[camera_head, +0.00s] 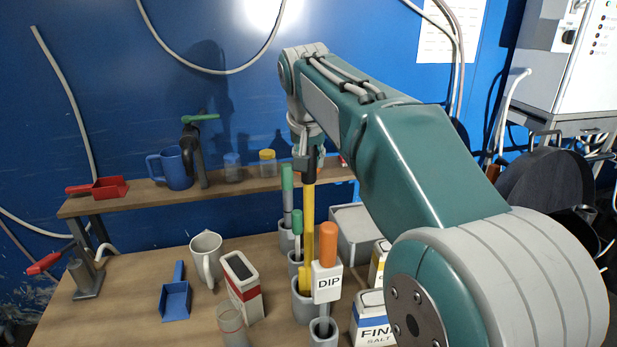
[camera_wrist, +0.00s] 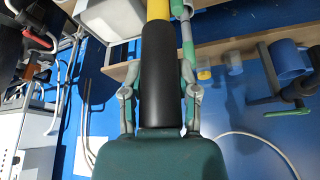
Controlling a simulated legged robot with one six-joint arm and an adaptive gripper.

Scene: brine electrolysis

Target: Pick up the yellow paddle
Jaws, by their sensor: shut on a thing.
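The yellow paddle (camera_head: 307,215) stands upright in the head view, with a black grip at its top. My gripper (camera_head: 308,160) is shut on that black grip from above. In the wrist view, my gripper's fingers (camera_wrist: 158,85) lie on both sides of the black grip, and the paddle's yellow shaft (camera_wrist: 158,9) runs out beyond it. The paddle's yellow lower end is at a grey cup (camera_head: 304,312); I cannot tell whether its tip is still inside the cup.
Green-handled tools (camera_head: 287,185) stand in grey cups just left of the paddle. An orange-handled tool (camera_head: 328,243) with a DIP label stands close on the right. A white mug (camera_head: 204,254), a blue scoop (camera_head: 176,300) and a salt box (camera_head: 371,320) are on the table. A shelf (camera_head: 230,188) runs behind.

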